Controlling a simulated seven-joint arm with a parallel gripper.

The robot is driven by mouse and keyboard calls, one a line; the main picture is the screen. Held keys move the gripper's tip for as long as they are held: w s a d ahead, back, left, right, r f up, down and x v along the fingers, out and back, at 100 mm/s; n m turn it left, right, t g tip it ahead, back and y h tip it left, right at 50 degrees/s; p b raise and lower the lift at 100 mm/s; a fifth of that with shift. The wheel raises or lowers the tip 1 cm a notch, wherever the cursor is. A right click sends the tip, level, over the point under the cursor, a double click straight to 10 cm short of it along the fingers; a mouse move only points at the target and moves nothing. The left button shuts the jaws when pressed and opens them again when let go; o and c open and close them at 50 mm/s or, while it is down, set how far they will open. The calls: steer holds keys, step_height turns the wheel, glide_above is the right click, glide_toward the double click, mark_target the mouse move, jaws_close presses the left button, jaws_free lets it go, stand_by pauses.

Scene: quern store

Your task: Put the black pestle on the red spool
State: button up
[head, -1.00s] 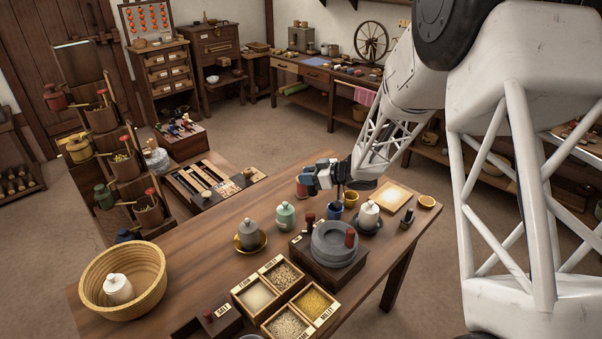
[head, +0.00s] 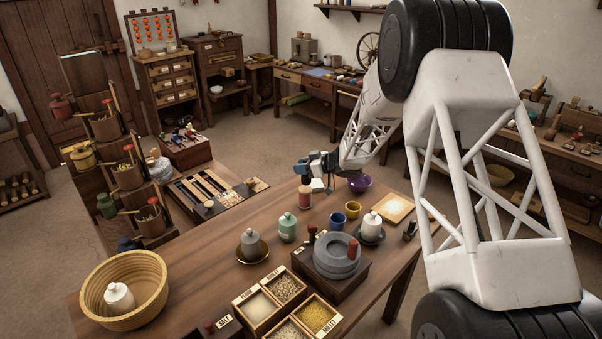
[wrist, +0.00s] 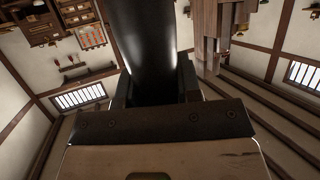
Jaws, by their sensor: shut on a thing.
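The red spool (head: 305,198) stands upright near the far edge of the wooden table in the head view, with pale ends. My gripper (head: 322,182) is just above and right of it in that view, apart from it as far as I can tell. In the wrist view my gripper (wrist: 155,90) is shut on the black pestle (wrist: 146,45), a thick, dark, smooth shaft between the two fingers. Its far end runs out of the top of the wrist view. In the head view the pestle is too small and hidden to make out clearly.
A mint jar (head: 287,228), blue cup (head: 337,221), yellow cup (head: 352,209) and purple bowl (head: 360,184) stand near the spool. A grey quern (head: 337,257) and grain box (head: 258,300) are nearer. Bare table lies left of the spool.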

steer(key=shift+w+a+f, duration=0.1)
steer(key=shift+w+a, duration=0.1)
steer(key=shift+w, duration=0.75)
steer(key=shift+f, duration=1.75)
steer(key=shift+f, duration=0.1)
steer(key=o, duration=0.9)
steer(key=v, duration=1.2)
